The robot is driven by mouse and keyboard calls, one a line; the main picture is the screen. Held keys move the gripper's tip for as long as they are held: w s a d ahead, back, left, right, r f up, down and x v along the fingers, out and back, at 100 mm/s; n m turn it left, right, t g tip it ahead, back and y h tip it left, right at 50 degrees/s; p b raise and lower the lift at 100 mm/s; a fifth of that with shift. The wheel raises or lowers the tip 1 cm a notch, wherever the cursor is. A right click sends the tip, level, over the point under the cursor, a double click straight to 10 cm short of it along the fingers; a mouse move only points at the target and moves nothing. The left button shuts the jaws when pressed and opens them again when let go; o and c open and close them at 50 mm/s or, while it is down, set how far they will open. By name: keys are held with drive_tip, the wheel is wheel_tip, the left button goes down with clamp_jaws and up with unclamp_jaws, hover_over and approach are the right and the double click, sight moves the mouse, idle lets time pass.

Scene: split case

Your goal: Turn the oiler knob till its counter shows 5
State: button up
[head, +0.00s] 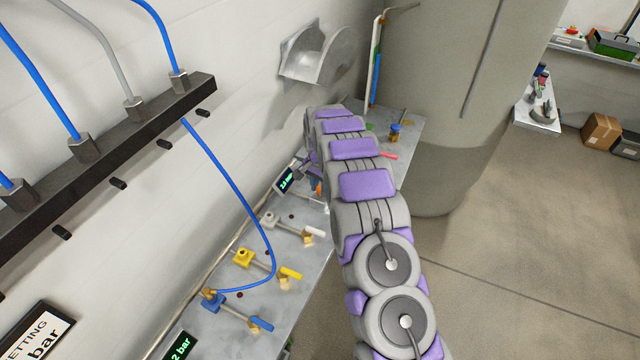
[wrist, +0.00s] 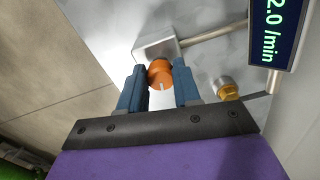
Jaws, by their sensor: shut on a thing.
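In the wrist view an orange knob (wrist: 160,73) with a white mark line sits on a grey metal block (wrist: 152,47). The two blue-grey fingers of my gripper (wrist: 160,84) are around the knob, one on each side, shut on it. The dark counter display (wrist: 272,30) at the upper right reads 2.0 /min in green. In the head view the counter (head: 286,181) is small, and the orange knob (head: 319,188) shows only as a sliver beside my arm. My arm hides most of the gripper there.
A brass fitting (wrist: 228,90) is right of the fingers. On the bench (head: 310,265) stand white (head: 270,221), yellow (head: 243,259) and blue (head: 213,301) valves, with a blue hose (head: 245,200) arching over. A blue-topped brass part (head: 395,131) and large grey tank (head: 445,100) are beyond.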

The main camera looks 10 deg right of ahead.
drive_tip(key=m+p, duration=0.4)
drive_tip(key=m, duration=0.1)
drive_tip(key=shift+w+a+r+m, duration=0.15)
drive_tip(key=shift+a+r+m, duration=0.05)
drive_tip(key=shift+m, duration=0.1)
drive_tip(key=m+p, duration=0.2)
drive_tip(key=m, duration=0.1)
drive_tip(key=shift+p, duration=0.35)
drive_tip(key=shift+w+m+p, duration=0.2)
drive_tip(key=shift+m+p, duration=0.75)
drive_tip(key=shift+m, duration=0.65)
drive_tip(key=shift+f, duration=0.1)
drive_tip(key=o, duration=1.1)
drive_tip(key=shift+c, duration=0.2)
